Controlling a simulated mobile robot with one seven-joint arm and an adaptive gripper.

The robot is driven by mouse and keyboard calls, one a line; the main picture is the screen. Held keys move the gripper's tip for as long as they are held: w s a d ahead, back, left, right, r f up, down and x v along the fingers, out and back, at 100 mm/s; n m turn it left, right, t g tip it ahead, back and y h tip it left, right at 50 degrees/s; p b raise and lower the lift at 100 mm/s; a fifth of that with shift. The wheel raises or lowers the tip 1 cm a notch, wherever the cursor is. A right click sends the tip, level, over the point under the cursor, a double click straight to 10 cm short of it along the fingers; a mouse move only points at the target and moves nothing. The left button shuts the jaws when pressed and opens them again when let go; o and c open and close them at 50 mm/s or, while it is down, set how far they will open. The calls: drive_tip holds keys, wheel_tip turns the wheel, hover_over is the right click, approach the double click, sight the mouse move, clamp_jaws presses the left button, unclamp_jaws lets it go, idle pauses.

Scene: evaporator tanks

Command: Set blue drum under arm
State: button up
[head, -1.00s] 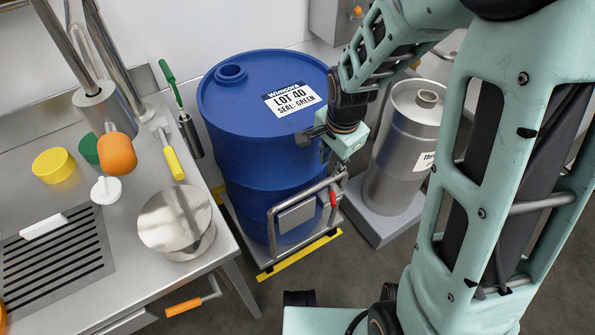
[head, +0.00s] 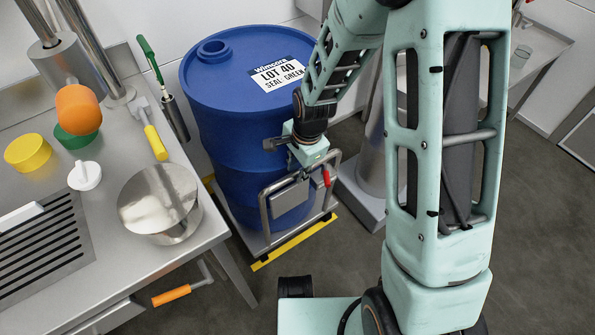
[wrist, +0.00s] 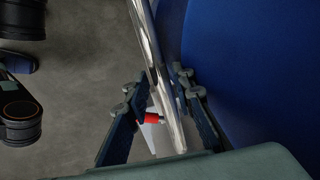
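The trolley has a bent metal handle (head: 264,205) with a red lever (head: 327,178). My gripper (head: 300,147) is at the handle's top, close to the drum's front side. In the wrist view my gripper (wrist: 160,115) has its fingers apart, with the metal rail (wrist: 160,75) between them. The rail runs nearer the right finger; contact is unclear. In the head view the fingertips are mostly hidden.
A steel bench (head: 210,235) stands left of the drum, with a round steel pot (head: 160,205) and an orange-handled crank (head: 171,295) at its front. Open floor (head: 535,240) lies at right.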

drive_tip(key=shift+f, duration=0.1)
clamp_jaws()
idle(0.4)
